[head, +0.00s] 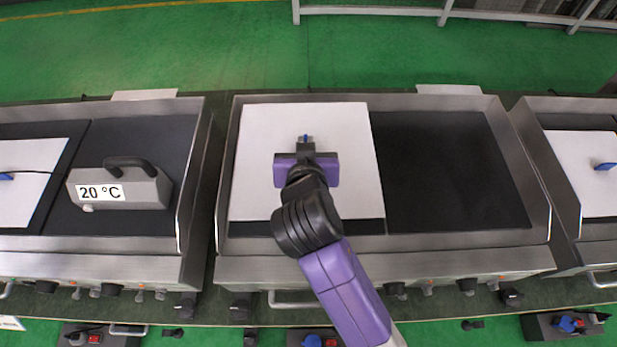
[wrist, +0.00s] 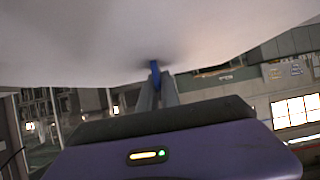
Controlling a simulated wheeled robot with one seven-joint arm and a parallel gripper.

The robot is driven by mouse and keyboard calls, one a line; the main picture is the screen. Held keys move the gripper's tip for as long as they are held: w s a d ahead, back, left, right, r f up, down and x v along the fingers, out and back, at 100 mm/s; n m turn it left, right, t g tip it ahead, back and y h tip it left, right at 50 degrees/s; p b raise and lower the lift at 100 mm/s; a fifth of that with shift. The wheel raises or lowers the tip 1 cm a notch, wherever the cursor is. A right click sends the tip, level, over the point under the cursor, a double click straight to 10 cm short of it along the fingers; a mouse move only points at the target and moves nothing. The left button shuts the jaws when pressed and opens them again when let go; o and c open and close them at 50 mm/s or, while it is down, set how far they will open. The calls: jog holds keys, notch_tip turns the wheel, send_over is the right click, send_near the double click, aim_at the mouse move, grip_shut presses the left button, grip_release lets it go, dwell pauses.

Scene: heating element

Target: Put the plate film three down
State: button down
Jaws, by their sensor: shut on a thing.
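The white plate film (head: 260,190) is a flat, pale square over the left half of the middle griddle (head: 450,170). A dark strip of the cooking surface shows along its front edge. I cannot tell whether the film touches the surface or hangs slightly above it. My gripper (head: 306,143) is over the film, towards its far part, shut on its small blue handle (head: 306,137). In the wrist view my fingers (wrist: 156,85) pinch the blue handle (wrist: 155,70), and the white film (wrist: 80,45) fills the top.
The right half of the middle griddle is bare and black. A grey box labelled 20 °C (head: 120,188) stands on the left griddle beside another white film (head: 30,200). A third film (head: 585,170) with a blue handle is on the right griddle. Raised metal walls separate the griddles.

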notch_tip(320, 180, down, 15)
jog(key=shift+f, duration=0.15)
dwell(0.4)
jog(key=shift+f, duration=0.15)
jog(key=c, duration=1.6)
grip_release()
jog(key=shift+o, duration=0.2)
jog(key=v, duration=1.2)
jog(key=shift+b, duration=0.4)
